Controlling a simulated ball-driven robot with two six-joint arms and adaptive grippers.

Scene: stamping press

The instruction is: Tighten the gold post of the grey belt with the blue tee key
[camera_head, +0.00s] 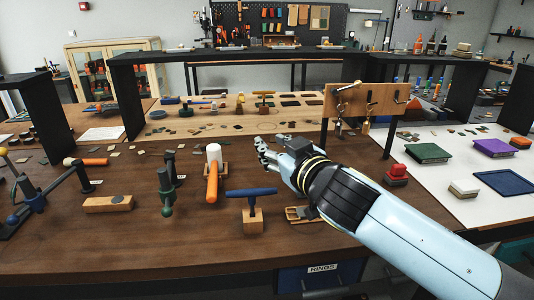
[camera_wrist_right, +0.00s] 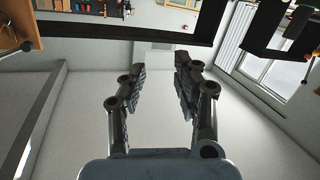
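The blue tee key (camera_head: 252,193) stands upright with its crossbar level in a small wooden block (camera_head: 253,222) near the front of the dark wooden table. My right gripper (camera_head: 264,154) is above the table, behind the tee key and apart from it. In the right wrist view its two fingers (camera_wrist_right: 153,88) are spread with nothing between them. Small metal and gold pieces hang from an upright wooden board (camera_head: 366,103) behind my right arm. I cannot make out which thing is the grey belt or its gold post. My left gripper is not in view.
An orange-handled mallet (camera_head: 212,182), a green tool (camera_head: 166,192) and a wooden block (camera_head: 108,204) stand left of the tee key. A wooden tray (camera_head: 300,213) lies right of it, beside my arm. Green (camera_head: 427,153) and purple (camera_head: 492,147) blocks are on the white right-hand table.

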